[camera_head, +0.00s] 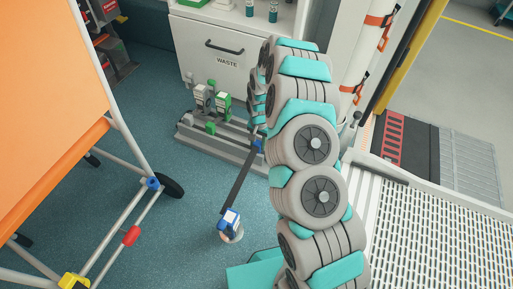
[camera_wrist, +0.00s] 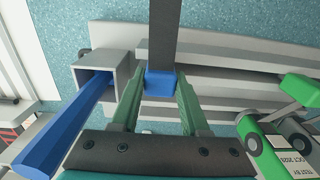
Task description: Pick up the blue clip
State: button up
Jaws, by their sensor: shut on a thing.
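The blue clip (camera_wrist: 160,82) is a small blue block at the end of a dark strap (camera_wrist: 177,30). In the wrist view it sits between the green fingertips of my gripper (camera_wrist: 160,76), which is shut on it. In the head view the clip (camera_head: 259,145) shows as a small blue patch beside my arm, above the grey floor rail. From it the dark strap (camera_head: 238,182) runs slanting down to a blue and white fitting (camera_head: 230,218) on the floor. My arm hides most of the gripper in the head view.
A grey floor rail (camera_head: 190,135) holds upright white and green units. In the wrist view, a blue bar (camera_wrist: 65,130) meets a grey square socket (camera_wrist: 100,57) at left, and a green tagged part (camera_wrist: 275,145) lies at right. An orange stretcher (camera_head: 50,90) stands left. Teal floor between is clear.

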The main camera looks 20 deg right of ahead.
grip_shut()
jog(key=shift+r, duration=0.5)
jog(key=r, duration=0.2)
jog(key=shift+s+d+r, duration=0.1)
jog(key=shift+s+r, duration=0.25)
jog(key=s+d+r, duration=0.1)
jog(key=s+d, duration=0.3)
jog(key=s, duration=1)
jog(key=shift+s+r, duration=0.15)
jog(key=shift+s, duration=0.2)
jog(key=shift+r+p, duration=0.2)
jog(key=shift+p, duration=0.1)
jog(key=shift+r, duration=1.3)
